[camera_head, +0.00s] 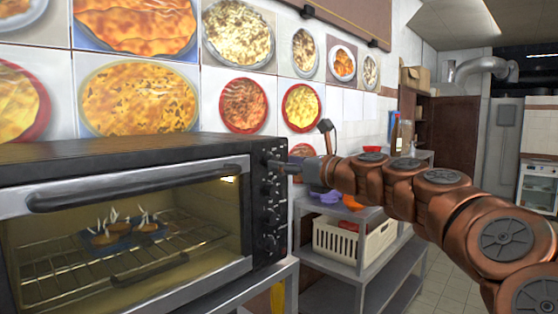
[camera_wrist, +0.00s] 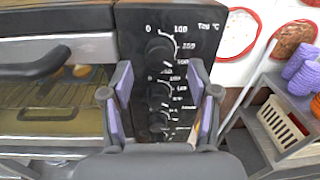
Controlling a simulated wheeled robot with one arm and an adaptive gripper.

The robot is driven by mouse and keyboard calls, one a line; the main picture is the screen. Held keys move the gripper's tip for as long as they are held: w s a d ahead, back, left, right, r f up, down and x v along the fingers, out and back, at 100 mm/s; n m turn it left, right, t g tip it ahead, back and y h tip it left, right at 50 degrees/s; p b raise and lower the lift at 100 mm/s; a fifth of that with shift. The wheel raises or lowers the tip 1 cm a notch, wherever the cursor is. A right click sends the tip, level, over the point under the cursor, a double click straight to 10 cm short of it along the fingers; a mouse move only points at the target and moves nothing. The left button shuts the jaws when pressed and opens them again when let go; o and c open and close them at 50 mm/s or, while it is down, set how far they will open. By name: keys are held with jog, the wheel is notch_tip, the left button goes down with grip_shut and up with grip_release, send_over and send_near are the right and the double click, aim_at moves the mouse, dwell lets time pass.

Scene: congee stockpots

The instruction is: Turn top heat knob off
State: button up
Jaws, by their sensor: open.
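The oven (camera_head: 120,160) is black and silver, with a column of dark knobs on the panel at its right side. The top heat knob (camera_wrist: 160,50) is black, beside a white temperature scale in the wrist view. It also shows at the top of the panel in the head view (camera_head: 268,159). My gripper (camera_wrist: 160,76) is open in front of the panel, its purple-padded fingers apart on either side of the knob column. In the head view, my gripper (camera_head: 292,166) reaches the panel from the right. I cannot tell if it touches the knob.
Inside the oven, a dark tray (camera_head: 108,240) with steaming food sits on a wire rack. Floor is free at the lower right.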

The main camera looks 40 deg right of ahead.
jog(key=shift+w+a, duration=0.25)
jog(key=shift+w, duration=1.05)
grip_shut()
